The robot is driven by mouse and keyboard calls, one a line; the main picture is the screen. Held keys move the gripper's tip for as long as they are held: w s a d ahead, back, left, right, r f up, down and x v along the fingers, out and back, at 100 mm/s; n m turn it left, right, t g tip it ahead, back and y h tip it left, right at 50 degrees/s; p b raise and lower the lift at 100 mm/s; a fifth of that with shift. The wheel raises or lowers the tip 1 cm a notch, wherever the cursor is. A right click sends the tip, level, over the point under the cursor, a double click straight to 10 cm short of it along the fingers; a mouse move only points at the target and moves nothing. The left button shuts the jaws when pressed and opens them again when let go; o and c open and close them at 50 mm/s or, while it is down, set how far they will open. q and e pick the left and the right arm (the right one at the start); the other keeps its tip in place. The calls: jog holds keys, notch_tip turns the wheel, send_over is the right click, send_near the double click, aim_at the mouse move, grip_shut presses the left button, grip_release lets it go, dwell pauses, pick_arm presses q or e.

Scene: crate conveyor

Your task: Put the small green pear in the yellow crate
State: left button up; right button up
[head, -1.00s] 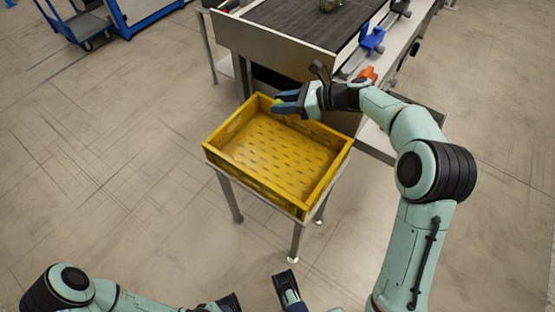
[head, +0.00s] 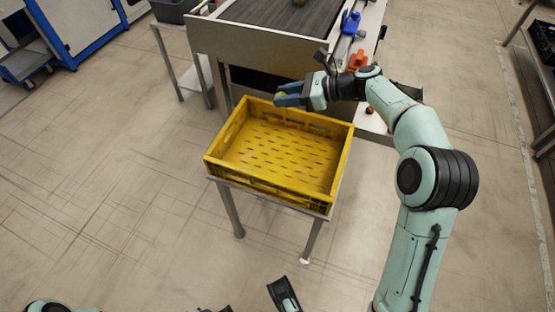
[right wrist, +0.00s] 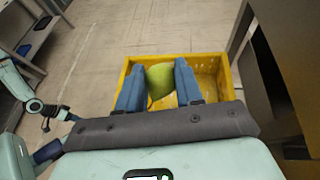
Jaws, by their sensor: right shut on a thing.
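The small green pear (right wrist: 160,80) is held between the two blue fingers of my right gripper (right wrist: 160,86) in the right wrist view. In the head view my right gripper (head: 279,95) is at the far edge of the yellow crate, and only a bit of the pear (head: 281,95) shows between its fingers. The yellow crate (head: 262,190) stands on a small metal stand, and its visible floor is bare. It also shows behind the pear in the right wrist view (right wrist: 213,84). My left gripper (head: 255,302) is at the bottom edge, partly cut off, its fingers wide apart.
A conveyor (head: 240,42) with a dark belt stands just beyond the crate. Blue (head: 350,22) and orange (head: 357,61) items are along its right side. A grey bin (head: 175,10) is at the upper left. The floor left of the crate is clear.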

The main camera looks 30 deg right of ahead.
jog(key=shift+f, duration=0.25)
pick_arm(q)
jog(key=w+a+f+t+b, duration=0.1)
jog(key=w+a+f+b, duration=0.1)
jog(key=w+f, duration=0.15)
pick_arm(e)
send_over(285, 156)
notch_tip(285, 156, down, 6)
notch_tip(285, 156, down, 13)
jog(key=b, duration=0.4)
jog(key=shift+w+f+b, duration=0.1)
jog(key=shift+f+b, duration=0.05)
jog(key=shift+b, duration=0.15)
pick_arm(q)
jog(key=s+a+f+g, duration=0.1)
jog(key=s+f+g, duration=0.2)
jog(key=s+f, duration=0.3)
jog(key=shift+s+a+n, duration=0.2)
jog(key=shift+s+n, duration=0.1)
jog(key=shift+s, duration=0.95)
pick_arm(e)
jog(key=shift+f, duration=0.1)
jog(key=shift+f, duration=0.15)
pick_arm(q)
jog(key=shift+s+f, duration=0.15)
jog(key=shift+s, duration=0.05)
pick_arm(e)
jog(key=shift+f, duration=0.35)
jog(key=shift+f, duration=0.1)
